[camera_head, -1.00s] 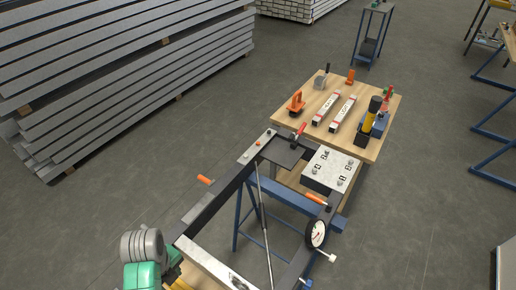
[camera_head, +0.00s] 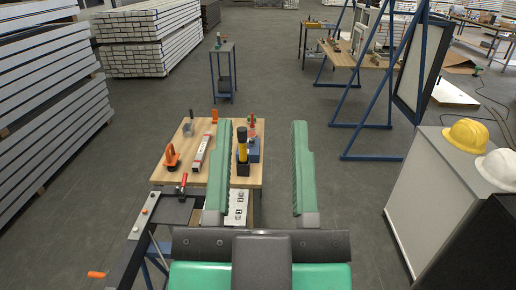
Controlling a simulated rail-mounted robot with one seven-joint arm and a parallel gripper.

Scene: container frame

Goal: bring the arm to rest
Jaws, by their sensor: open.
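My gripper (camera_head: 258,175) shows large in the lower middle of the head view. Its two long green fingers point away from the camera and stand wide apart. Nothing is held between them. The left finger passes in front of the wooden worktable (camera_head: 175,172) and hides part of its top. The right finger stands over bare floor. The dark frame (camera_head: 128,262) shows only in part at lower left, with a red-handled clamp (camera_head: 182,184) on its plate. A white block with dark fittings (camera_head: 236,208) is partly hidden behind the gripper.
The worktable carries a yellow-and-black tool (camera_head: 243,147), an orange-handled item (camera_head: 171,155) and a white bar (camera_head: 202,152). A grey cabinet (camera_head: 425,200) with a yellow helmet (camera_head: 466,135) and a white helmet (camera_head: 498,168) stands right. Blue trestle legs (camera_head: 366,95) stand behind. Floor between is clear.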

